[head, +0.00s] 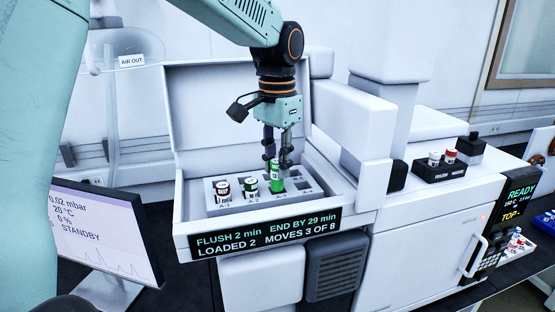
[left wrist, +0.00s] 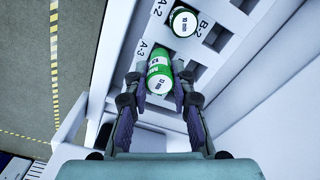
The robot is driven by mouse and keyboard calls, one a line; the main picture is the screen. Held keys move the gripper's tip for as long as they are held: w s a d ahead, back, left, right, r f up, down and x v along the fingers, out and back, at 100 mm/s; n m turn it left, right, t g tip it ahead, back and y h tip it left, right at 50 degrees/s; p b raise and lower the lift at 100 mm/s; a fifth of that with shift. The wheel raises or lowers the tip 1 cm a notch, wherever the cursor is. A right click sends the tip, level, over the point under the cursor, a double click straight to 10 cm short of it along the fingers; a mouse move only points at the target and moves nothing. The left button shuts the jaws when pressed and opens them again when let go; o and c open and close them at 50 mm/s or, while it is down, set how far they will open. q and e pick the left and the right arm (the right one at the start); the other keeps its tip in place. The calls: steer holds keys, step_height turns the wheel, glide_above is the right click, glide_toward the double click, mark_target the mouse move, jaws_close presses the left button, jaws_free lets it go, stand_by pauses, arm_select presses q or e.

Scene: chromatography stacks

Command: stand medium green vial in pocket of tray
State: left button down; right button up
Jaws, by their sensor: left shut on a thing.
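My left gripper (head: 278,163) points down over the white tray (head: 238,206) in the open instrument drawer. It is shut on a bright green vial (head: 276,182), which stands roughly upright at the pocket marked A-3. In the left wrist view the same vial (left wrist: 160,76) sits between the two fingers (left wrist: 162,85), its white top showing. Its base is hidden, so I cannot tell whether it rests on the pocket floor. A dark green vial (head: 250,186) stands at A-2. My right gripper is not in view.
A dark red vial (head: 222,190) stands at A-1. Back-row pockets beside the gripper are empty. The raised lid (head: 215,110) stands behind, and a white column (head: 353,120) is close on the right. A black rack (head: 438,167) with small vials sits further right.

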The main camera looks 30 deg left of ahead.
arm_select(q)
steer(key=shift+w+a+f, duration=0.1)
steer(key=shift+w+f, duration=0.15)
steer(key=shift+f, duration=0.5)
steer(key=shift+s+b, duration=0.4)
steer(key=shift+s, duration=0.05)
steer(key=shift+f, duration=0.1)
steer(key=shift+w+f, duration=0.1)
steer(key=shift+w, duration=0.1)
steer(key=shift+s+f, duration=0.15)
steer(key=shift+f, duration=0.1)
steer(key=shift+w+f, duration=0.25)
steer(key=shift+f, duration=0.2)
steer(key=c, duration=1.1)
jaws_free()
